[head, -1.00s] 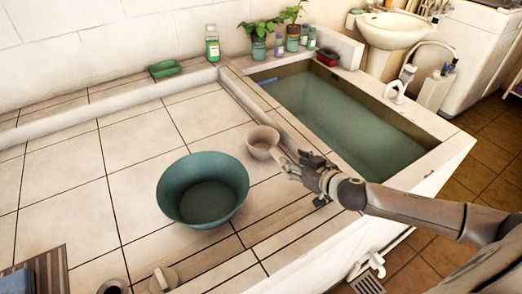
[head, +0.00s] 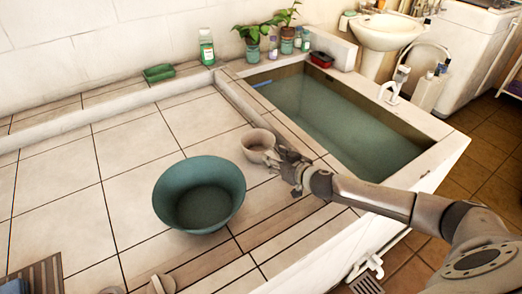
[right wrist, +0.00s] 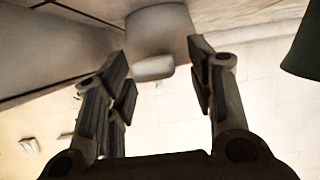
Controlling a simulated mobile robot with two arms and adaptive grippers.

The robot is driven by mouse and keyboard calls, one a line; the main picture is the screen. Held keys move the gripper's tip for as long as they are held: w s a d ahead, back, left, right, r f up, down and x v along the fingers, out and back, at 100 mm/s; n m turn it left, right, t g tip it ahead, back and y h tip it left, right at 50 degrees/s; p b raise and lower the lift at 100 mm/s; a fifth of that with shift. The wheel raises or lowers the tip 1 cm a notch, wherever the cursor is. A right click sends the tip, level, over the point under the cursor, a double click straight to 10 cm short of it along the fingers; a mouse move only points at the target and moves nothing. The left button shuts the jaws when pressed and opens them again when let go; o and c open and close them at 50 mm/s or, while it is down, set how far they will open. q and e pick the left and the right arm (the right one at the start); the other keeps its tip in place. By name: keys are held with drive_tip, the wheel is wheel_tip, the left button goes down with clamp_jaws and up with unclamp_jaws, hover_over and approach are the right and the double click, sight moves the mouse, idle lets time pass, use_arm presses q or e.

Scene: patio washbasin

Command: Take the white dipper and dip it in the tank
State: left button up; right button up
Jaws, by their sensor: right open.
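The white dipper (head: 256,146) is a small off-white cup standing on the tiled counter between the teal basin and the tank. My right gripper (head: 281,161) is low at the dipper's near right side and covers its handle in the head view. In the right wrist view the dipper (right wrist: 157,30) is beyond the open fingers (right wrist: 156,75), and its short handle end points into the gap between them. The gripper is open; I cannot tell whether a finger touches the handle. The tank (head: 432,158) is sunk to the right, filled with greenish water. My left gripper is not in view.
A teal basin (head: 200,196) stands left of the dipper. Potted plants (head: 287,38), bottles and a red tray (head: 322,59) line the far edge. A tap (head: 391,88) stands on the tank's right rim.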

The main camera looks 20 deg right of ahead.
drive_tip(key=shift+x, duration=1.5)
clamp_jaws()
